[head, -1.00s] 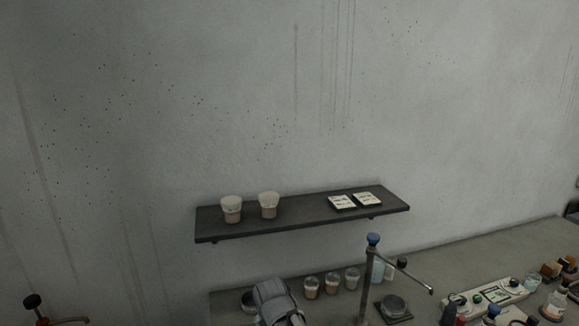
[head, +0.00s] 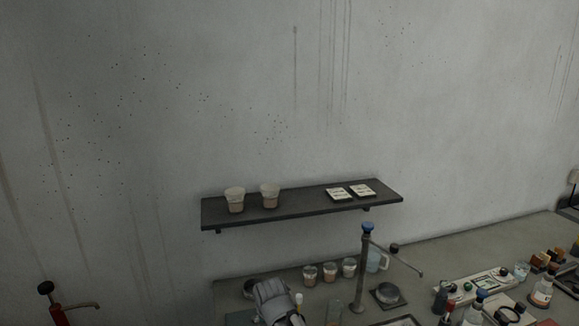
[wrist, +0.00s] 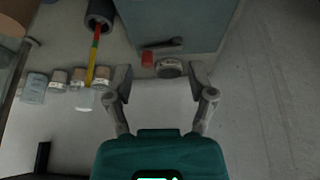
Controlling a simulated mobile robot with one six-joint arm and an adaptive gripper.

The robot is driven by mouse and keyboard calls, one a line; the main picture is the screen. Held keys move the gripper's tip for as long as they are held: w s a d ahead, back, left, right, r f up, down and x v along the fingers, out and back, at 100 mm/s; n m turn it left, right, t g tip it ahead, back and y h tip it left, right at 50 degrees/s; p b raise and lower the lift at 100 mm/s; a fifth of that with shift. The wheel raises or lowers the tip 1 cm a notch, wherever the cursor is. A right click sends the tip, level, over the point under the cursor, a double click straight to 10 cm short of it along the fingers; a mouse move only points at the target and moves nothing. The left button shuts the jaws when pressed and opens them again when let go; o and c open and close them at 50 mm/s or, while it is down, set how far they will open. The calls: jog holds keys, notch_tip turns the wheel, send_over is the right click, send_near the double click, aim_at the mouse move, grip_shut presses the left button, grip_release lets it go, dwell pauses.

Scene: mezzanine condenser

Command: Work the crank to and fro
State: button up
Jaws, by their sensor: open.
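No part shows that I can surely name as the crank. A grey post with a blue cap (head: 367,229) and a thin bent arm stands on the counter in the head view. A red-bodied fixture (head: 60,317) with a black knob and side arm is cut off at the lower left. In the wrist view my gripper (wrist: 160,78) is open, its two grey fingers apart with nothing held between them. A dark cylinder (wrist: 99,16) with a striped red, yellow and green rod (wrist: 94,55) lies up and left of the fingers.
A dark shelf (head: 300,204) on the wall bears two cups and two small cards. Below it, the counter (head: 455,243) carries several jars (head: 330,273), a round dish on a dark base (head: 388,293) and crowded bottles at right. Wall space above the shelf is clear.

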jog(key=s+d+f+g+b, duration=0.1)
jog(key=s+d+f+b, duration=0.2)
jog(key=d, duration=0.4)
jog(key=s+d+f+m+g+b, duration=0.1)
jog(key=s+d+f+b, duration=0.2)
jog(key=d, duration=0.5)
jog(key=s+d+f+m+g+h+b, duration=0.1)
jog(key=s+d+f+g+b, duration=0.1)
jog(key=d+f, duration=0.3)
jog(key=shift+s+d+f+b, duration=0.1)
jog(key=shift+s+d+b, duration=0.15)
jog(key=shift+d+b, duration=0.3)
jog(key=shift+s+d+f+b, duration=0.1)
jog(key=shift+s+d+b, duration=0.2)
jog(key=shift+d, duration=0.45)
jog(key=shift+s+d, duration=0.2)
jog(key=shift+d, duration=0.1)
